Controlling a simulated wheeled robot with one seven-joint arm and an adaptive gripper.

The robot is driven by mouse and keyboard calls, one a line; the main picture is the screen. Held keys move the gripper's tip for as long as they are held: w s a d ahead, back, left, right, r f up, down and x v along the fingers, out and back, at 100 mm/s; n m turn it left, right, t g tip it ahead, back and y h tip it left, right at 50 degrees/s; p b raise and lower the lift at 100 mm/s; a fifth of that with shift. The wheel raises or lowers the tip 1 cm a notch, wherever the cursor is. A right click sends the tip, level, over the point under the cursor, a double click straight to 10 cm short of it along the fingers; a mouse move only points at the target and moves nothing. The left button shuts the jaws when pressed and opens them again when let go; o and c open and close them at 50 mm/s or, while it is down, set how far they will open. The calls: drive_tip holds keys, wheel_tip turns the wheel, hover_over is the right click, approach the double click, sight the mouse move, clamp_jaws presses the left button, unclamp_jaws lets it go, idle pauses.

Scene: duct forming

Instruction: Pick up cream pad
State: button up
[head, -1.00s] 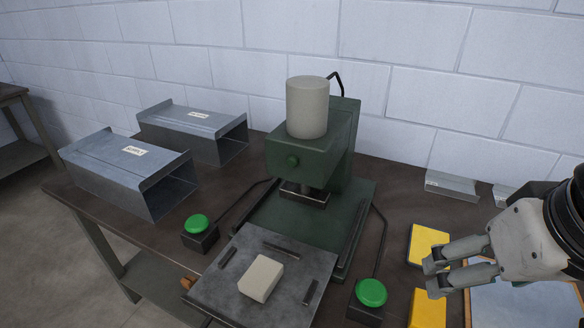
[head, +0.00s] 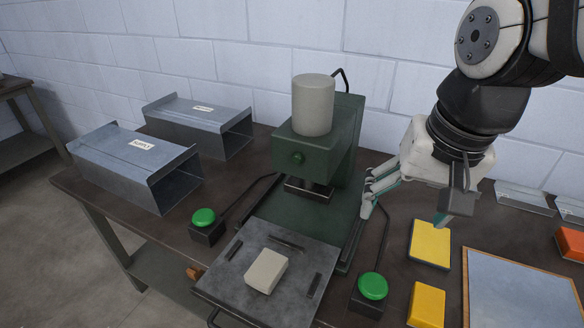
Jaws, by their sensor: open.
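The cream pad (head: 267,270) is a small block lying on the grey metal plate (head: 232,282) in front of the green press. It lies near the middle of the plate, between dark bars. My gripper (head: 405,212) is open and empty. It hangs to the right of the press, above the table, up and to the right of the cream pad and well apart from it. Nothing hides the pad.
The green press (head: 318,150) stands behind the plate. Green buttons flank it, one on the left (head: 204,217) and one on the right (head: 373,287). Yellow blocks (head: 430,243) lie at right beside a framed sheet (head: 515,290). Metal ducts (head: 135,165) stand at left.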

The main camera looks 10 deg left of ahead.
drive_tip(key=w+a+f+m+g+p, duration=0.1)
drive_tip(key=w+a+f, duration=0.15)
drive_tip(key=a, duration=0.35)
drive_tip(key=w+a+f+p, duration=0.1)
drive_tip(key=w+a+f, duration=0.15)
drive_tip(key=a, duration=0.35)
drive_tip(key=m+g+p, duration=0.1)
drive_tip(key=m, duration=0.1)
hover_over(268, 265)
wheel_tip(268, 265, down, 7)
drive_tip(key=shift+h, duration=0.4)
wheel_tip(268, 265, down, 13)
drive_tip(key=shift+f+p, duration=0.15)
drive_tip(key=shift+p, duration=0.45)
drive_tip(key=c, duration=1.3)
